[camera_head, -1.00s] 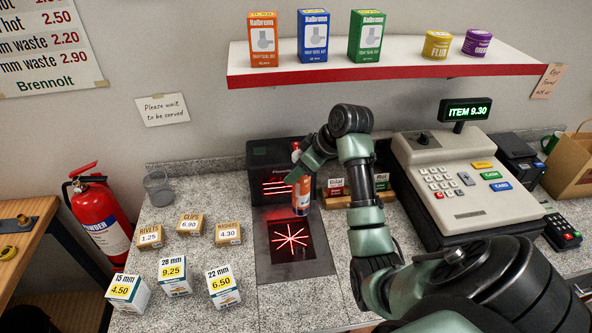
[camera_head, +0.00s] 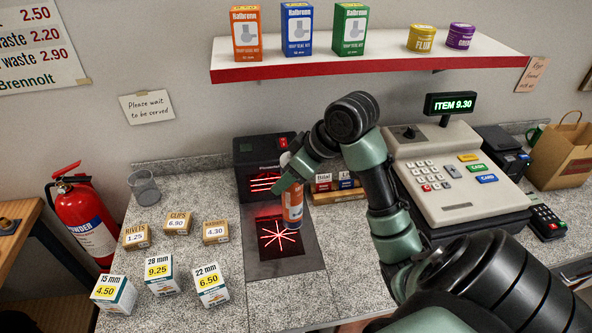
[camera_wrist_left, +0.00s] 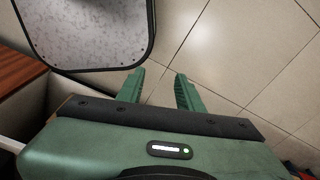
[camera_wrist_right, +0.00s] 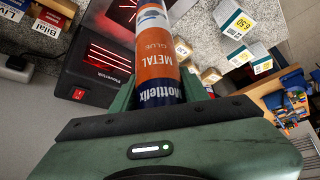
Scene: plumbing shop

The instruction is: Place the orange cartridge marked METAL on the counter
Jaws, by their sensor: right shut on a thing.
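The orange and white cartridge (camera_head: 293,207) is upright or nearly so over the scanner. In the right wrist view its orange label (camera_wrist_right: 156,66) reads METAL, upside down. My right gripper (camera_head: 284,178) is shut on this cartridge and partly hides it in the head view. I cannot tell whether its lower end touches anything. The speckled grey counter (camera_head: 345,270) lies below and around. My left gripper (camera_wrist_left: 160,90) is open and empty, above the tiled floor, and is outside the head view.
The scanner (camera_head: 262,262) has a lit red glass plate and an upright back. A till (camera_head: 450,180) displaying ITEM 9.30 stands right. Small priced boxes (camera_head: 160,272) and a cup (camera_head: 145,188) are left. A shelf (camera_head: 370,62) hangs behind. Counter right of the scanner plate is clear.

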